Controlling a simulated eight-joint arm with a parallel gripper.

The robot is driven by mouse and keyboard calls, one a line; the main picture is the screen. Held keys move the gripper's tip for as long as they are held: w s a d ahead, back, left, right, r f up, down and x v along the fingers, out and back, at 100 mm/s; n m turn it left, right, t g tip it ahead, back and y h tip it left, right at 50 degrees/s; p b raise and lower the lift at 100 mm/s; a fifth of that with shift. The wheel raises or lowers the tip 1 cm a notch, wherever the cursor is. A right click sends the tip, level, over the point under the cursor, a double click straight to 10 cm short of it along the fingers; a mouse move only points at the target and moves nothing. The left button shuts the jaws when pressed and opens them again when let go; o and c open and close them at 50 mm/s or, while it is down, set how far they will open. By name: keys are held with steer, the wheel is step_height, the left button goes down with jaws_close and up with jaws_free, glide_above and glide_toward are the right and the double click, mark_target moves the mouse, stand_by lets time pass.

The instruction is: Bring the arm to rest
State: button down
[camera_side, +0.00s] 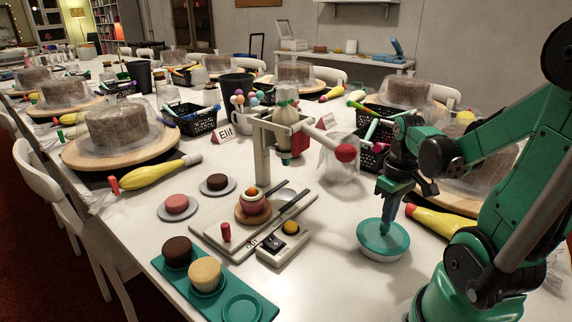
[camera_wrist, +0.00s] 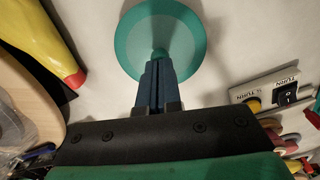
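My gripper (camera_side: 386,229) points straight down at the middle of a round teal lid (camera_side: 371,240). In the wrist view my gripper's two blue fingers (camera_wrist: 158,68) are close together, their tips at the small knob in the middle of the lid (camera_wrist: 186,28). They look shut on this knob, which they mostly hide. The lid sits level on a pale, shallow bowl (camera_side: 382,257) on the white table (camera_side: 335,275).
Left of the bowl are a switch box (camera_side: 284,244) and a stand with a small cake (camera_side: 253,203). A teal tray (camera_side: 241,307) holds cakes at the front. A yellow piping bag (camera_side: 440,221) lies to the right. Plastic-covered cakes on turntables line the table.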

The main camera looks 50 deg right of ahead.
steer(key=shift+f, duration=0.35)
steer(key=shift+r, duration=3.55)
steer(key=w+a+n+t, duration=0.1)
steer(key=w+a+t, duration=0.2)
steer(key=w+a, duration=0.2)
steer(key=w+a+n+t, duration=0.2)
steer(key=w+a+t, duration=0.2)
steer(key=a, duration=0.7)
steer(key=shift+w+r+n, duration=0.3)
steer(key=shift+w+r, duration=0.1)
steer(key=shift+w, duration=0.55)
